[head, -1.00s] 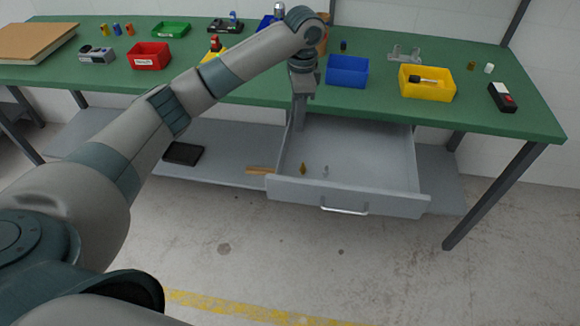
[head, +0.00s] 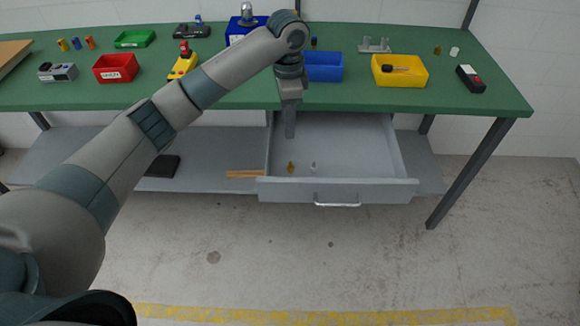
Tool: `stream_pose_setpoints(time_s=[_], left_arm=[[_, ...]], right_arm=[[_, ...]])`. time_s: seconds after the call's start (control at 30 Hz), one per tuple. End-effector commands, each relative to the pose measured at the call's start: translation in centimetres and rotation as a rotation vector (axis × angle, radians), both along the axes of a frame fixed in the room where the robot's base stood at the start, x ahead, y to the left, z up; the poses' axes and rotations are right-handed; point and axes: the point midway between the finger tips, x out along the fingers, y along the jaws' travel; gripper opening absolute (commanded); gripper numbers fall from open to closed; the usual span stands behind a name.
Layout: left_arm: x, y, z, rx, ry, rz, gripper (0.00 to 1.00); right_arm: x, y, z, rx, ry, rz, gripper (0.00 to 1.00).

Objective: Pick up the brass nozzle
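The brass nozzle (head: 291,167) is a small gold-coloured piece inside the open grey drawer (head: 335,190), near its front left. A small pale piece (head: 313,165) lies just right of it. My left gripper (head: 289,134) points down into the drawer, above and slightly behind the nozzle in the picture, apart from it. Its fingers look edge-on, so I cannot tell how far apart they are. My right gripper is not in view.
The green bench top (head: 220,95) overhangs the drawer's back. A blue bin (head: 323,67), a yellow bin (head: 399,79) and a red bin (head: 115,75) stand on it. A wooden strip (head: 245,174) lies left of the drawer. The drawer's right half is clear.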

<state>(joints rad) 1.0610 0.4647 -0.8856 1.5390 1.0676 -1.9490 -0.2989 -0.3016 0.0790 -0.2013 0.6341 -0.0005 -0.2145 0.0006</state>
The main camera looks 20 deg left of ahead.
Motion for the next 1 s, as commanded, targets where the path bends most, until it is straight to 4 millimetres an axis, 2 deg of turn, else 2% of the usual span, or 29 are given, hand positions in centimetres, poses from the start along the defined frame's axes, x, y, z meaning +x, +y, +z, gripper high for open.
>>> stream_pose_setpoints(time_s=[0.13,0.6,0.77,1.0], left_arm=[[-0.1,0.0,-2.0,0.001,0.004,0.000,0.37],[-0.1,-0.1,-9.9,0.000,0.003,0.001,0.37],[0.0,-0.1,-11.0,0.000,0.000,-0.001,0.37],[0.0,-0.1,-11.1,0.000,0.000,-0.001,0.37]], right_arm=[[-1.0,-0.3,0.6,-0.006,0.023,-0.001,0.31],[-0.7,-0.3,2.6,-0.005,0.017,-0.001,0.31],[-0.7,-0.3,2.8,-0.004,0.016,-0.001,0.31],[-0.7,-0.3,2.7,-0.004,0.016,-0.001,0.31]])
